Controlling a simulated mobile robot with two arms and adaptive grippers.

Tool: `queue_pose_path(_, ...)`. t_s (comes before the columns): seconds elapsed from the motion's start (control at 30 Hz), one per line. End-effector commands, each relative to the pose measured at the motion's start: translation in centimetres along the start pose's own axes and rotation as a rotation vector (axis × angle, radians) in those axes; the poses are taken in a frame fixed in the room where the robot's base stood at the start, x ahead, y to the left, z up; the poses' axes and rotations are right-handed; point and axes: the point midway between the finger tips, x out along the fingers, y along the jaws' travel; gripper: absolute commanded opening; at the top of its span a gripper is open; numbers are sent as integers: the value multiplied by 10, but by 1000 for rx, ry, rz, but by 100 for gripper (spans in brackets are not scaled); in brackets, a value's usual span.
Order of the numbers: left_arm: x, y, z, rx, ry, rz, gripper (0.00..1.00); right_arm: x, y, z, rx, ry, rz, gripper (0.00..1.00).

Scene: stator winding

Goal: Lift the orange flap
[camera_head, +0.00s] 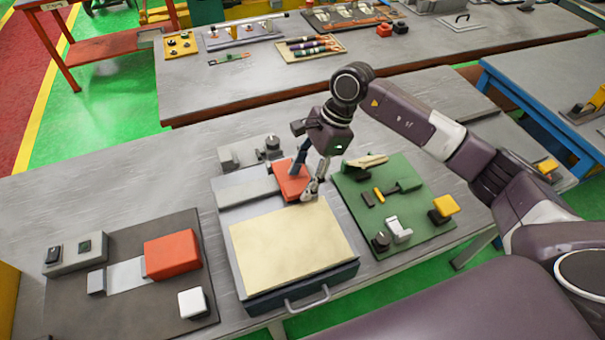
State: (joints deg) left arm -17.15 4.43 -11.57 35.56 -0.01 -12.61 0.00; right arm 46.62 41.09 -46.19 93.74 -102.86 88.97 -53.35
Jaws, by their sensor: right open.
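The orange flap (285,181) is a flat orange-red piece at the back of the central grey machine (235,192), behind its cream top panel. My right gripper (303,188) points down over the flap's right part with its fingers apart. The fingers cover some of the flap, and I cannot tell whether they touch it. The flap appears to lie low, close to the machine's top. My left gripper is not in view.
A green board (425,222) with small parts stands right of the machine. A dark board (125,315) with an orange-red block (172,254) and a white block (192,303) lies left. A handle (308,300) sticks out of the machine's front. The table's left back is clear.

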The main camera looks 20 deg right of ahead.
Motion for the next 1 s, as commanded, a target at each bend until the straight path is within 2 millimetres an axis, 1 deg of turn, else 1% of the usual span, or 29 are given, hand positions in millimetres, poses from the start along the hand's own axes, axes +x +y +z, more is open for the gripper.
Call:
queue_pose_path(0.2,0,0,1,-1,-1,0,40,1,0,0,0,-1,0,49)
queue_pose_path(0.6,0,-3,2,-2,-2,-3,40,0,0,0,0,-1,-1,5)
queue_pose_path(0.67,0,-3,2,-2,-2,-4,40,0,0,0,0,-1,-1,0)
queue_pose_path(0.87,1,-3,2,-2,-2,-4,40,0,0,0,0,-2,-1,0)
queue_pose_path(1.0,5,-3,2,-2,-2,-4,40,-1,-2,1,-2,-2,-4,0)
